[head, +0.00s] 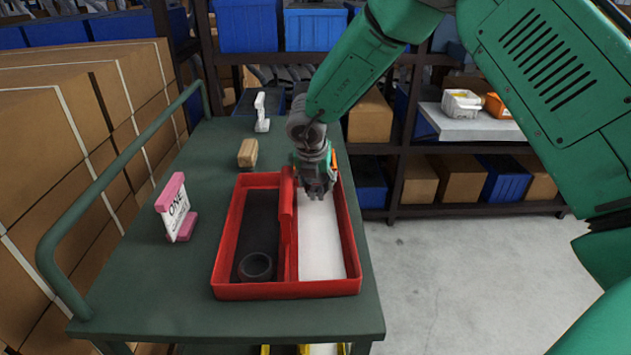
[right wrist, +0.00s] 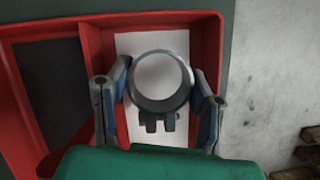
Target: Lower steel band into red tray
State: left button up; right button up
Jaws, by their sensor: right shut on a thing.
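The red tray (head: 288,291) lies on the green cart and has a divider. Its left compartment has a dark floor with a dark ring (head: 255,278) near the front. Its right compartment has a white floor. My right gripper (head: 317,191) points down over the far part of the white compartment. In the right wrist view its fingers are shut on the steel band (right wrist: 160,105), a grey ring with a lug, seen over the white floor. Whether the band touches the floor, I cannot tell. In the head view the band is mostly hidden by the gripper. My left gripper is not in view.
A pink and white sign (head: 176,210) stands left of the tray. A small brown block (head: 248,153) and a white scanner-like tool (head: 262,112) stand farther back on the cart. A green rail (head: 120,175) runs along the cart's left edge. Shelves stand behind.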

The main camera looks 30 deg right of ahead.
jog(key=shift+f+b, duration=1.05)
jog(key=shift+f, duration=0.5)
dwell(0.4)
jog(key=o, duration=1.3)
